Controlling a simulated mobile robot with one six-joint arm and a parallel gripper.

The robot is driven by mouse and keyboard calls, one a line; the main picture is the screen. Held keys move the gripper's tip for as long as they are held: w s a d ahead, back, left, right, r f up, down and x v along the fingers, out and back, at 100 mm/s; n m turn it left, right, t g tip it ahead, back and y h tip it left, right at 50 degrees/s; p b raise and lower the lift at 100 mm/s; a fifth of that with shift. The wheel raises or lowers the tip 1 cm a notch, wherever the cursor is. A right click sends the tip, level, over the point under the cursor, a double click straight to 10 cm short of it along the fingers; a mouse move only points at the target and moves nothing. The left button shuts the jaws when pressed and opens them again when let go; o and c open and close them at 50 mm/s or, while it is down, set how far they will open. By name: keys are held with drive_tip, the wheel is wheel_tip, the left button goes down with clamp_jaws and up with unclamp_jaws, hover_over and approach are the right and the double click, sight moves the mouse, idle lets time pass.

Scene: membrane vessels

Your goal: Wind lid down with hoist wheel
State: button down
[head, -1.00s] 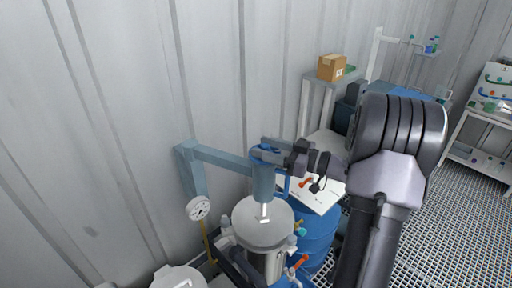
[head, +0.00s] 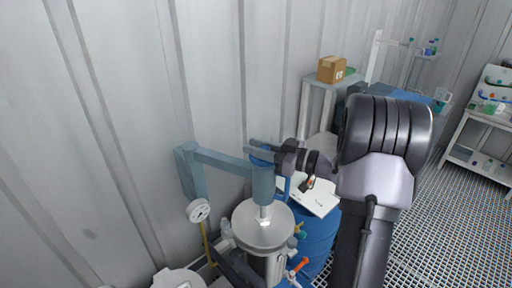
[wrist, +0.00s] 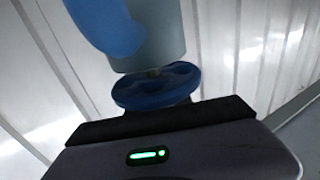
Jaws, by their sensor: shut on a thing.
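The blue hoist wheel (head: 262,155) is at the top of the grey-blue hoist cylinder (head: 263,186), at the end of a wall-side arm. My gripper (head: 268,149) is shut on the wheel, coming from the right, and hides part of it. In the wrist view the blue wheel (wrist: 155,86) is right in front of my gripper's dark body; the fingertips are not clearly seen there. The round silver lid (head: 264,232) hangs under the cylinder, over the metal vessel (head: 264,267). I cannot tell whether any gap is left between lid and vessel.
A white dial gauge (head: 198,211) stands left of the vessel. A blue drum (head: 318,238) with a white sheet (head: 318,200) on top is close on the right. A cardboard box (head: 331,69) is on a stand behind. The corrugated wall is close behind the hoist.

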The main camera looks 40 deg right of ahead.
drive_tip(key=shift+m+h, duration=0.3)
drive_tip(key=shift+h, duration=0.1)
drive_tip(key=m+h, duration=0.1)
drive_tip(key=m+t+h+b, duration=0.1)
drive_tip(key=t+h, duration=0.1)
drive_tip(key=h, duration=0.1)
drive_tip(key=shift+w+d+f+m+b, duration=0.15)
drive_tip(key=shift+d+m+b, duration=0.15)
drive_tip(key=shift+m, duration=0.1)
drive_tip(key=h+b, duration=0.1)
drive_tip(key=m+h+b, duration=0.2)
drive_tip(key=shift+d+f+h, duration=0.15)
drive_tip(key=shift+d+h, duration=0.1)
drive_tip(key=shift+h, duration=0.15)
drive_tip(key=m+h+b, duration=0.1)
drive_tip(key=h+b, duration=0.1)
drive_tip(key=m+h+b, duration=0.2)
drive_tip(key=shift+d, duration=0.35)
drive_tip(key=shift+h+b, duration=0.4)
drive_tip(key=shift+d+r+m+h, duration=0.15)
drive_tip(key=shift+r+m+h, duration=0.15)
drive_tip(key=shift+m, duration=0.1)
drive_tip(key=c, duration=1.2)
unclamp_jaws()
drive_tip(key=shift+o, duration=0.2)
drive_tip(key=shift+b, duration=0.3)
